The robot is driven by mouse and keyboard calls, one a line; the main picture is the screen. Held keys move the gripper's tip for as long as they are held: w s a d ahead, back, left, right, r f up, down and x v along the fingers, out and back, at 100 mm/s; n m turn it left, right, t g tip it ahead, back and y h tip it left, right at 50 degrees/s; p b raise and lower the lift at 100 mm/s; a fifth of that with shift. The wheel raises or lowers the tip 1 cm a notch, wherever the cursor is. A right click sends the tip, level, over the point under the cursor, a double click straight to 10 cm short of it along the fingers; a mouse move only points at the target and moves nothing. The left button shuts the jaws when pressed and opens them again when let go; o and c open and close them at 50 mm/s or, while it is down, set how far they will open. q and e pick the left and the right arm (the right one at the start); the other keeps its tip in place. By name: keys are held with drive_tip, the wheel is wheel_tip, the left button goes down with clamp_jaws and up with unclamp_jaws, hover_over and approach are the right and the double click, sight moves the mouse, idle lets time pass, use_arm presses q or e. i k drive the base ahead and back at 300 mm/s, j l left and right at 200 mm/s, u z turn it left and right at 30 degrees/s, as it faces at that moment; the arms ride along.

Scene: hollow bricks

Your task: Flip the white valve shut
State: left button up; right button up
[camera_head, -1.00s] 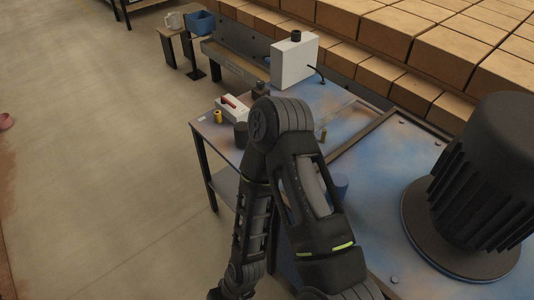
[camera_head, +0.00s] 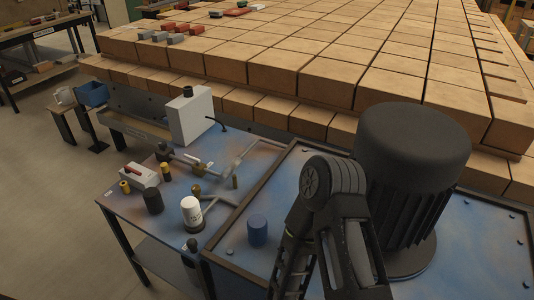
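A pale, whitish lever or handle (camera_head: 239,160) stands at the end of a thin pipe (camera_head: 187,158) with a brass fitting (camera_head: 197,190), on the blue worktable (camera_head: 225,200). It looks blurred, so I cannot tell if this is the white valve or how its handle is set. One of my black arms shows at the lower right, bent at the elbow, its lower part running down out of the picture. Neither of my grippers is in view.
A white box (camera_head: 190,118) stands at the table's back. A large black motor-like body (camera_head: 405,180) stands right. Stacked bricks (camera_head: 300,75) fill the back.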

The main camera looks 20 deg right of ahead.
sight(198, 161)
drive_tip(key=z, duration=0.3)
drive_tip(key=i+j+u, duration=0.3)
drive_tip(key=i+j, duration=0.2)
drive_tip(key=j, duration=0.25)
drive_tip(key=i+j+u, duration=0.3)
drive_tip(key=i+j, duration=0.25)
drive_tip(key=j, duration=0.1)
